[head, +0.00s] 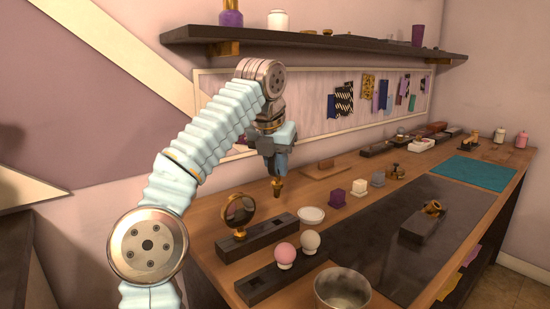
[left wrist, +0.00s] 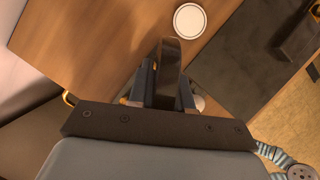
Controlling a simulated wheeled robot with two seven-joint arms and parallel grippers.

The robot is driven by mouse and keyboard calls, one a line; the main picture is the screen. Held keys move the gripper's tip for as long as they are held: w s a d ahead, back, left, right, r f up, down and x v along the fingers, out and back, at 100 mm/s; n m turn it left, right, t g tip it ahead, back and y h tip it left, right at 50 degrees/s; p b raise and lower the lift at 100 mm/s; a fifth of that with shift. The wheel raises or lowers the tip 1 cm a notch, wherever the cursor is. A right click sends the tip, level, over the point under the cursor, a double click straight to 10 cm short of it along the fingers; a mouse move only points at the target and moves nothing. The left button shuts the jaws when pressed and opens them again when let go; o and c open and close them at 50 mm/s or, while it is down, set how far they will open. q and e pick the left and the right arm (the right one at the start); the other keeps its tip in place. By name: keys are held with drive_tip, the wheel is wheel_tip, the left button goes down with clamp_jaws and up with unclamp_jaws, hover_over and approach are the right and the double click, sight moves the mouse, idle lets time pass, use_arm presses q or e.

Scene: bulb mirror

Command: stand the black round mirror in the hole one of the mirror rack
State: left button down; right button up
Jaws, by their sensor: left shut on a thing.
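My left gripper (head: 276,160) is shut on the black round mirror, high over the bench. The held mirror's brass stem end (head: 278,188) points down in the head view. In the left wrist view the black round mirror (left wrist: 170,68) shows as a dark, nearly edge-on shape between the fingers. The mirror rack (head: 262,237) is a long dark block on the bench, below and apart from the held mirror. Another round mirror (head: 239,210) with a brass-coloured rim stands upright toward the rack's left end. My right gripper is not in view.
A second dark block (head: 258,290) holds a pink bulb (head: 286,254) and a whitish bulb (head: 310,241). A white dish (head: 311,215) sits just right of the rack. A metal bowl (head: 342,288) stands in front. Purple, white and grey cubes stand farther back.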

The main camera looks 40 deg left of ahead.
sight(276, 183)
use_arm(q)
drive_tip(key=shift+s+d+r, duration=0.1)
drive_tip(key=shift+s, duration=0.05)
drive_tip(key=shift+f+b, duration=0.4)
drive_tip(key=shift+b, duration=0.05)
wheel_tip(276, 183, down, 5)
drive_tip(key=b, duration=0.4)
drive_tip(key=shift+r+p, duration=0.1)
drive_tip(key=shift+p, duration=0.35)
idle(1.4)
drive_tip(key=shift+f+b, duration=1.45)
drive_tip(key=shift+f, duration=0.4)
drive_tip(key=c, duration=1)
unclamp_jaws()
drive_tip(key=shift+o, duration=0.2)
